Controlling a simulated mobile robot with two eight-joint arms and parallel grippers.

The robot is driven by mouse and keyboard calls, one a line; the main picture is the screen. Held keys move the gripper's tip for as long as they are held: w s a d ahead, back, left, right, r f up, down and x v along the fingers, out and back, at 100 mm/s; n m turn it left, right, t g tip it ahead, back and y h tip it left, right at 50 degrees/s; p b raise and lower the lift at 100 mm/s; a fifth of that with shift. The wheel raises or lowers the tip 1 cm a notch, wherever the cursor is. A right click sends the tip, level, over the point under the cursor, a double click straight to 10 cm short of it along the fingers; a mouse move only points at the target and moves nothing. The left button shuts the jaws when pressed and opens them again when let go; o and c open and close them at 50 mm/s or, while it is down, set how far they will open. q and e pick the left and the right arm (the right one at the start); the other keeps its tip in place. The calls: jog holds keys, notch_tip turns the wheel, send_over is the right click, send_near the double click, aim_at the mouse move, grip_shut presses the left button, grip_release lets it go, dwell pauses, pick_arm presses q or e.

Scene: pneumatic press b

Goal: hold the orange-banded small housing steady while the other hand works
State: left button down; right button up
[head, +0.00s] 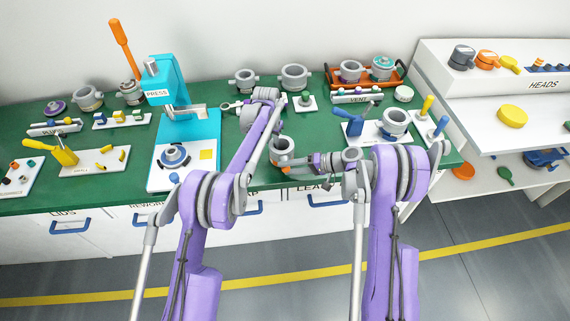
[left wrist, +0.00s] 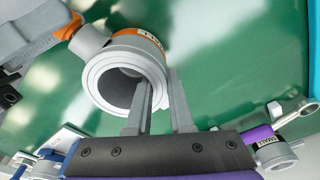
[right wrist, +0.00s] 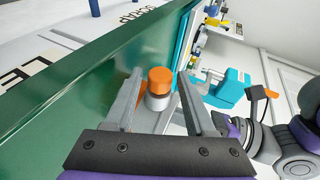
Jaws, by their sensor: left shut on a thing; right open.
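The orange-banded small housing (head: 283,146) is a grey, open-topped cylinder near the green bench's front edge. In the left wrist view the housing (left wrist: 118,68) shows its round bore, orange band, label and a side port at upper left. My left gripper (head: 273,133) is shut on its wall; its fingers (left wrist: 160,100) show one at the bore and one outside. My right gripper (head: 298,163) is open beside the housing, to its right. In the right wrist view an orange-topped, pale cylindrical part (right wrist: 159,85) lies between the open fingers (right wrist: 163,95); I cannot tell whether they touch it.
A cyan press (head: 188,125) stands left of my left arm. Grey housings (head: 294,77) and an orange tray (head: 340,85) sit along the back. A blue-handled fixture (head: 355,124) is at right. The purple-banded part (left wrist: 268,150) lies right of my left gripper.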

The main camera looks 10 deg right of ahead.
jog(key=h, duration=0.2)
jog(key=n+h, duration=0.1)
jog(key=h, duration=0.3)
jog(key=shift+s+a+r+g, duration=0.1)
jog(key=shift+a+r+g, duration=0.2)
jog(key=shift+a+r, duration=0.1)
jog(key=h, duration=0.3)
jog(key=shift+a+n+h, duration=0.2)
jog(key=shift+n+h, duration=0.1)
jog(key=shift+n, duration=0.1)
jog(key=h, duration=0.2)
jog(key=shift+h, duration=0.3)
jog(key=shift+d, duration=0.1)
